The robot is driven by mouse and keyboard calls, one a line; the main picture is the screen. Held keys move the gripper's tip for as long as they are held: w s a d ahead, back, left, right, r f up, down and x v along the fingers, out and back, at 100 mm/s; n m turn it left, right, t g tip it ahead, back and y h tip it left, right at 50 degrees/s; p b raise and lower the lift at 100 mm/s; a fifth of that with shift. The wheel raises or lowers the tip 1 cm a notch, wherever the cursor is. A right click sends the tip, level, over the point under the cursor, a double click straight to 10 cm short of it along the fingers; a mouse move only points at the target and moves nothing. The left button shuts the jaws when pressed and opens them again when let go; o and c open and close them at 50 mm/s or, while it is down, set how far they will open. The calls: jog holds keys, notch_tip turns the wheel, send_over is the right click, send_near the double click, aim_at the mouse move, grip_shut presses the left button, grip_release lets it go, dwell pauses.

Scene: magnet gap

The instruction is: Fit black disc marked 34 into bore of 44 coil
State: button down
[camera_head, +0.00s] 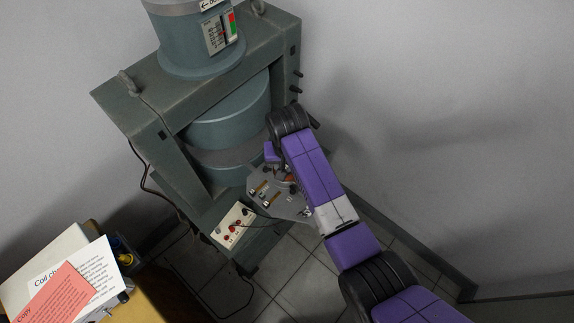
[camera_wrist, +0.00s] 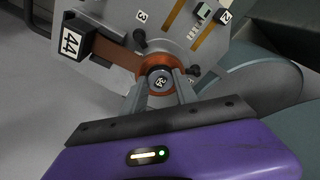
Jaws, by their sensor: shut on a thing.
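In the wrist view my gripper (camera_wrist: 163,88) is shut on a dark disc (camera_wrist: 160,83) whose pale face reads 34. The orange-brown 44 coil (camera_wrist: 147,62) shows just beyond the disc and curves around its far side. The disc lines up closely with the coil's middle; I cannot tell how deep it sits in the bore. A brown strip runs from the coil to a dark block labelled 44 (camera_wrist: 72,43). In the head view the coil (camera_head: 289,178) is a small orange patch partly hidden by my arm, and the disc is hidden.
The coil lies on a grey plate (camera_wrist: 180,35) with black knobs, brass strips and number labels 2 and 3. A large grey-green magnet (camera_head: 230,115) stands close beside my arm. A control box (camera_head: 234,226) with red knobs and cables sits in front. Papers (camera_head: 75,280) lie at lower left.

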jog(key=shift+s+d+f, duration=0.15)
jog(key=shift+s+f, duration=0.1)
jog(key=shift+f, duration=0.2)
jog(key=shift+s+d+f, duration=0.15)
jog(key=shift+s+f, duration=0.05)
jog(key=shift+f, duration=0.2)
jog(key=c, duration=1)
grip_release()
jog(key=shift+o, duration=0.2)
notch_tip(320, 180, up, 14)
jog(key=s, duration=0.1)
jog(key=shift+a+f, duration=0.15)
jog(key=shift+f, duration=0.05)
jog(key=shift+s, duration=0.1)
